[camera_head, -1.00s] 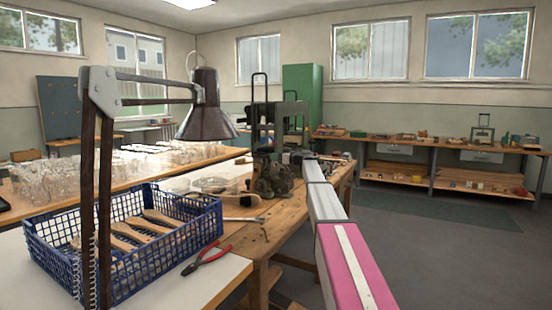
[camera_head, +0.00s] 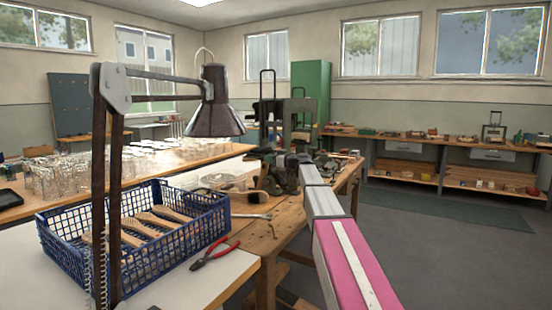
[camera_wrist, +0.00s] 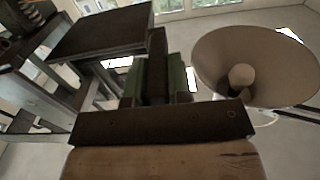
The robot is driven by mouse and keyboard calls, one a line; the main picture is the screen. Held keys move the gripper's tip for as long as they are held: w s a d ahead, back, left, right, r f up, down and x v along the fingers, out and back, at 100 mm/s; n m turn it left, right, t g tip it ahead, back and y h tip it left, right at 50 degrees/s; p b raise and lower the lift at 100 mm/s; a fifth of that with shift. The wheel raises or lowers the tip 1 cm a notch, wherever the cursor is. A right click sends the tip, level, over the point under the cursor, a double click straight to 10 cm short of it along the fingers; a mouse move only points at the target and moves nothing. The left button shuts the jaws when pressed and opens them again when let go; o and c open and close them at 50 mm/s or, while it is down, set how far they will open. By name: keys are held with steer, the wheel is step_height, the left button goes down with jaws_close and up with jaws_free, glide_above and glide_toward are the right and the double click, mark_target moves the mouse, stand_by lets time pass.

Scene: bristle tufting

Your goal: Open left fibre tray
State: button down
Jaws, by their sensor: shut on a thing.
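My gripper (camera_head: 274,172) is at the far end of my arm, small and partly hidden beside the dark machine (camera_head: 299,112) on the wooden bench. In the wrist view a pale wooden piece (camera_wrist: 160,163) fills the bottom middle, very close. A dark bar with screws (camera_wrist: 160,123) lies across its far edge. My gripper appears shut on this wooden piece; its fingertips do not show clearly. Beyond the bar stand a dark upright with green parts (camera_wrist: 177,78) and a dark flat plate (camera_wrist: 102,33). I cannot pick out the left fibre tray for certain.
A lamp shade (camera_wrist: 252,68) hangs close at right in the wrist view. The lamp (camera_head: 214,105) rises at left, by a blue basket (camera_head: 75,258) of wooden pieces. Floor at right (camera_head: 430,240) is open.

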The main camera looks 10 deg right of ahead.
steer(key=shift+s+a, duration=0.1)
steer(key=shift+s, duration=0.1)
steer(key=c, duration=1)
jaws_free()
steer(key=shift+a, duration=0.1)
steer(key=shift+c, duration=0.2)
steer(key=v, duration=1.1)
